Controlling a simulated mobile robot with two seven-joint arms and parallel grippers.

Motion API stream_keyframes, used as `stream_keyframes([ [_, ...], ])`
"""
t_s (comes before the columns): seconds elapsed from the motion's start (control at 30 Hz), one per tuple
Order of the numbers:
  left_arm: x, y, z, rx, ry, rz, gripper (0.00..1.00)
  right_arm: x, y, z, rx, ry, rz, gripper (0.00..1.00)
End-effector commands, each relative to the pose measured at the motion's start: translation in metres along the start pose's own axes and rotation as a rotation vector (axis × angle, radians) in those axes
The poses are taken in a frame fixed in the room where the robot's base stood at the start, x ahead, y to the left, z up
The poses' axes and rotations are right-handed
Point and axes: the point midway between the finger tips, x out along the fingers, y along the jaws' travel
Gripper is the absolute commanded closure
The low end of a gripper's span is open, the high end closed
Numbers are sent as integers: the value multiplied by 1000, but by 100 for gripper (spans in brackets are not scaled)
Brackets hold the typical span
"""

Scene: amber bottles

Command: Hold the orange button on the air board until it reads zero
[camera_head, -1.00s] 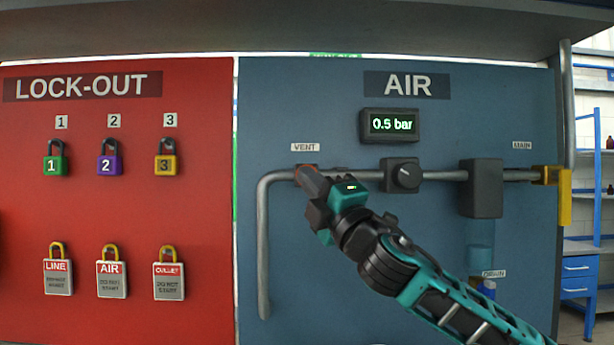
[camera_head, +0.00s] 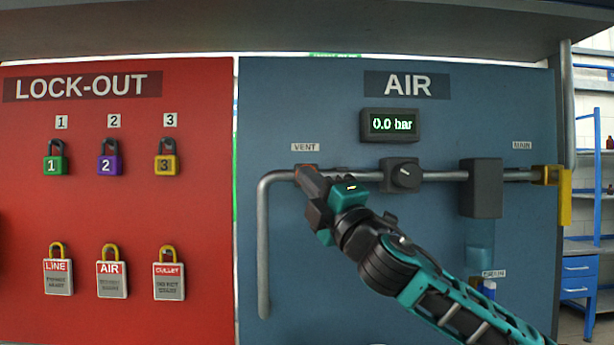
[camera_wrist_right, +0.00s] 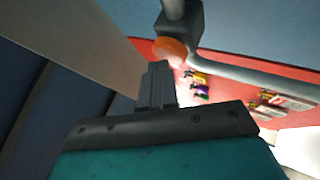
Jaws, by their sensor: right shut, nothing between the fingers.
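The blue AIR board (camera_head: 330,270) carries a display (camera_head: 390,125) that reads 0.0 bar. The orange button sits under the VENT label (camera_head: 305,147), at the left end of the pipe, and is mostly hidden behind my fingertips in the head view. In the right wrist view the orange button (camera_wrist_right: 170,50) shows on its dark block, just beyond the fingertips. My right gripper (camera_head: 312,180) is shut and empty, with its tips at the button; whether they still touch it I cannot tell. My left gripper is not in view.
The red LOCK-OUT board (camera_head: 120,220) at left holds several padlocks and tags. A shelf overhangs the top.

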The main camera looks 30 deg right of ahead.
Motion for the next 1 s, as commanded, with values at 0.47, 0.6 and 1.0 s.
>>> stream_keyframes([
  [0.47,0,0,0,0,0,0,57,-1,0,0,0,-1,-1,100],
  [0.6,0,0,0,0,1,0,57,-5,3,-3,-1,-1,-1,100],
  [1.0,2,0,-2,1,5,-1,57,-13,9,-9,0,-1,0,100],
])
